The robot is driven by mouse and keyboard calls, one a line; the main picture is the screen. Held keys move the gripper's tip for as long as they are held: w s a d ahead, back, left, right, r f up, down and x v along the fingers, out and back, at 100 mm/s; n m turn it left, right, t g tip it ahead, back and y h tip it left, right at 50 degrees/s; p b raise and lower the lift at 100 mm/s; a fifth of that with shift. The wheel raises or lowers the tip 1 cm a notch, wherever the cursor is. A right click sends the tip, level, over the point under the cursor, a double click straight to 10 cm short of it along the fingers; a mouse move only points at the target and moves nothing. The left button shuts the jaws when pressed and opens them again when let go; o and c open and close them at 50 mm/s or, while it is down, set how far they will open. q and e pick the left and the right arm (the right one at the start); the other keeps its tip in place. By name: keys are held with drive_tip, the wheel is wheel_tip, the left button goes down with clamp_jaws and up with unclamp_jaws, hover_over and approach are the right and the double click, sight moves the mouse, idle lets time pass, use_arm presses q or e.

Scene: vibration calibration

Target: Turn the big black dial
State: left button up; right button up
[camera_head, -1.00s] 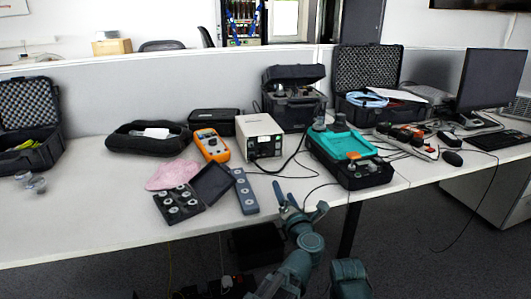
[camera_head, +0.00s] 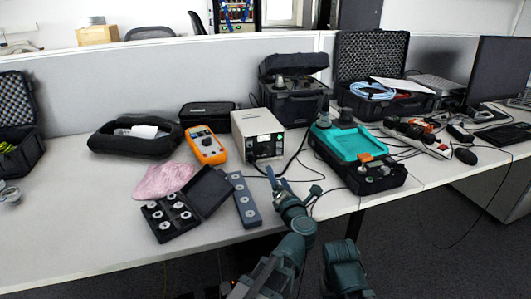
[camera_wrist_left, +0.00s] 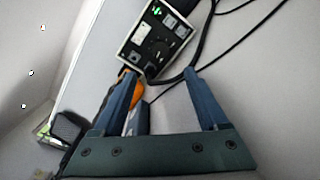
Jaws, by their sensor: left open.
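The beige instrument box (camera_head: 257,135) stands on the table, and its dark front panel faces me. In the left wrist view its panel (camera_wrist_left: 150,22) shows at the top, with a green display, sockets and dark round controls. A large dark dial (camera_wrist_left: 160,48) seems to sit low on that panel; its details are blurred. My left gripper (camera_head: 277,178) is open and empty, in front of and below the box, apart from it. In the left wrist view its two blue fingers (camera_wrist_left: 158,72) point toward the panel with a gap between them. My right gripper is not visible.
An orange multimeter (camera_head: 206,145) stands left of the box. A grey strip (camera_head: 244,200) and a black case of round parts (camera_head: 172,214) lie in front. A teal-topped black case (camera_head: 373,177) is close on the right. Black cables run beside the box.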

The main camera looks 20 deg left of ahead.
sight(266, 154)
use_arm(q)
drive_tip(key=x, duration=1.4)
drive_tip(key=shift+s, duration=0.1)
clamp_jaws()
